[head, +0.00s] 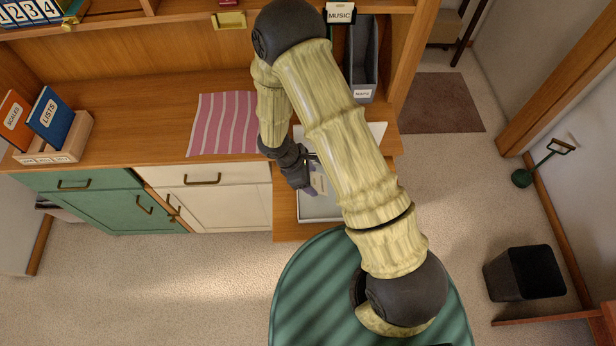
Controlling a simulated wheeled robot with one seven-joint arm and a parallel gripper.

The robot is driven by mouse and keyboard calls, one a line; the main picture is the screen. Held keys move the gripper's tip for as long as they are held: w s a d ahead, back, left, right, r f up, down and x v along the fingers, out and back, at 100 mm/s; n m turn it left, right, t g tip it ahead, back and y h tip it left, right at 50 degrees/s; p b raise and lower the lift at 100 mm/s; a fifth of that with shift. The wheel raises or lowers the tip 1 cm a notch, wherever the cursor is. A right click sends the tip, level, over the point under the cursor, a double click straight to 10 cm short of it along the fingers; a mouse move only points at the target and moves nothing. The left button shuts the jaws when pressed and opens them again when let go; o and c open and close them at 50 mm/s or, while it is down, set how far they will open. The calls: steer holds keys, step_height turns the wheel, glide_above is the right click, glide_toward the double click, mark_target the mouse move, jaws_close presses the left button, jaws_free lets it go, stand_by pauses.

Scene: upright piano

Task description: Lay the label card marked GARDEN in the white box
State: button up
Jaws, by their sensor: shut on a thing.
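My gripper (311,184) is at the middle of the picture, over the white box (322,217), and is shut on a small pale label card (320,183). The card's marking is too small to read, and I cannot tell whether it touches the box. The white box is shallow and sits on a wooden surface at the right end of the desk. My own arm hides much of its middle and right side.
A pink striped cloth (222,124) lies on the desk left of my arm. A grey holder (363,75) and a MUSIC card (340,14) stand at the back. Books marked SCALES (14,119) and LISTS (49,117) stand far left. A black bin (523,273) stands right.

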steer(key=shift+b+x, duration=0.9)
steer(key=shift+x, duration=0.3)
steer(key=shift+a+f, duration=0.1)
steer(key=shift+a, duration=0.1)
steer(key=o, duration=1.2)
steer(key=shift+o, duration=0.2)
steer(key=v, duration=1.7)
steer(key=shift+a, duration=0.2)
steer(key=shift+d, duration=0.1)
